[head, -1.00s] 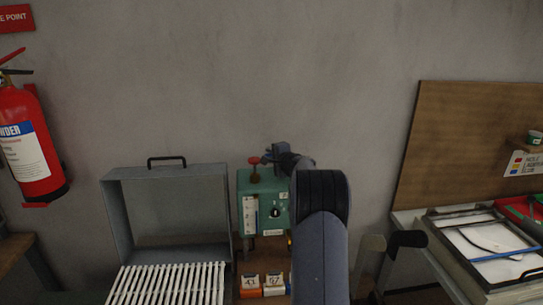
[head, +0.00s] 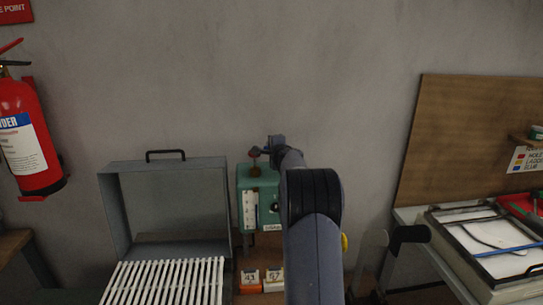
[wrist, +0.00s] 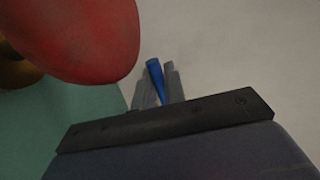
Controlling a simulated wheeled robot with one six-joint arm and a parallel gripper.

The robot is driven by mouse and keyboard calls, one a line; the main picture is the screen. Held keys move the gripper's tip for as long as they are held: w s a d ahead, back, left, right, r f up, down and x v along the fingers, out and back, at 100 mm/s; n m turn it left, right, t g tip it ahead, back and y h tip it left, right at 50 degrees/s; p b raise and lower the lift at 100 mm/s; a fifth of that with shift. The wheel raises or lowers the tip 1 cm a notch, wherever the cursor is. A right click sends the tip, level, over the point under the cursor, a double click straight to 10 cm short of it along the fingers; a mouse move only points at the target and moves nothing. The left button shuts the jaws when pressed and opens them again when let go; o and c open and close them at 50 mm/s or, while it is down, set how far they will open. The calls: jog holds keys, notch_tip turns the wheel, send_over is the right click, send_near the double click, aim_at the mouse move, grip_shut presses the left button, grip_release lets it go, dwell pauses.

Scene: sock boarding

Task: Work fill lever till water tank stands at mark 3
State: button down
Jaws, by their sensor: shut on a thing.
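The water tank is a green box (head: 270,181) by the wall, with a white gauge strip (head: 250,212) on its front. A blue band shows in the gauge, but its marks are too small to read. A red knob (head: 254,154) stands on top of the box; it looms close at upper left in the wrist view (wrist: 80,35). My gripper (wrist: 163,85) is beyond the knob, its grey fingers shut on a slim blue handle (wrist: 154,72), seemingly the fill lever. My arm hides the box's right side and, in the head view, the fingertips and lever.
A grey open case (head: 170,170) with a white slatted rack (head: 165,283) stands left of the tank. Orange number blocks (head: 250,281) sit below it. A fire extinguisher (head: 30,140) hangs far left. A framed tray (head: 500,285) lies at right.

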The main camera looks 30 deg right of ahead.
jog(key=shift+w+d+m+g+h, duration=0.1)
jog(key=shift+w+m+g+h, duration=0.15)
jog(key=shift+m+h, duration=0.4)
jog(key=shift+w+d+m+g+h, duration=0.15)
jog(key=shift+m+g+h, duration=0.25)
jog(key=shift+h, duration=0.35)
jog(key=c, duration=1.6)
grip_release()
jog(key=shift+s+a+b, duration=0.25)
jog(key=shift+s+b, duration=0.1)
jog(key=shift+b, duration=0.05)
jog(key=b+v, duration=0.4)
jog(key=v, duration=0.6)
jog(key=shift+w+d, duration=0.1)
